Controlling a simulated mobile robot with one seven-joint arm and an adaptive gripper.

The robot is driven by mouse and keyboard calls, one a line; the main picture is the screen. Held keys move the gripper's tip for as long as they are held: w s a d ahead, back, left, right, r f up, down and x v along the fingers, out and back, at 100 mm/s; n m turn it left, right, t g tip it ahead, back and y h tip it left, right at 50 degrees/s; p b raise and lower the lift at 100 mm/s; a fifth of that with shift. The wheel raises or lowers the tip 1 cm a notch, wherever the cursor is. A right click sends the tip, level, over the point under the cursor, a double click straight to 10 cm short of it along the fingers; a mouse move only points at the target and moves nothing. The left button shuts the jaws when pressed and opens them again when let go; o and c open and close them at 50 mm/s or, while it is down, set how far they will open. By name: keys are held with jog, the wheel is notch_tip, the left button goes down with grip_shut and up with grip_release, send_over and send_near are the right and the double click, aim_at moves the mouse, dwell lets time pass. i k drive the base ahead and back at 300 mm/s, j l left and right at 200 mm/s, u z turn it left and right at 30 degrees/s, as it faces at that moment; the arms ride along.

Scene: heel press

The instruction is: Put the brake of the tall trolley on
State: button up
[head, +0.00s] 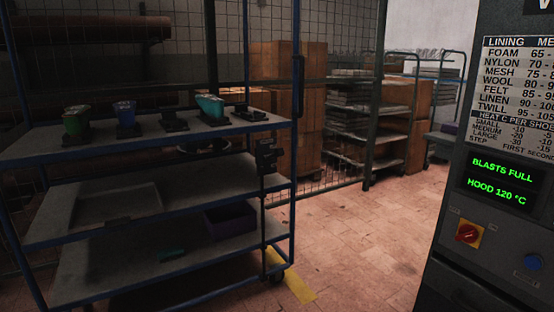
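A tall blue-framed trolley (277,128) with several grey shelves fills the left of the head view. A black fitting (265,156) sits at its right front side, with a thin dark rod (263,222) running down from it towards the floor. A dark castor (277,273) shows at the bottom of the right corner post. Whether a brake is on or off cannot be told at this size and in this dim light. My gripper is not in view.
A dark machine with a lit display (500,182) stands close on the right. Racks (392,125) and cartons (300,95) stand behind wire mesh. Tiled floor (365,245) between is clear.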

aim_at(278, 151)
jog(key=i+j, duration=0.3)
jog(key=i+j+z, duration=0.1)
jog(key=i+j, duration=0.15)
jog(key=j, duration=0.2)
jog(key=i+j, duration=0.3)
jog(key=i+j+z, duration=0.1)
jog(key=i+j, duration=0.15)
jog(key=j, duration=0.25)
jog(key=i+j, duration=0.25)
jog(key=j, duration=0.2)
jog(key=i, duration=0.45)
jog(key=z, duration=0.05)
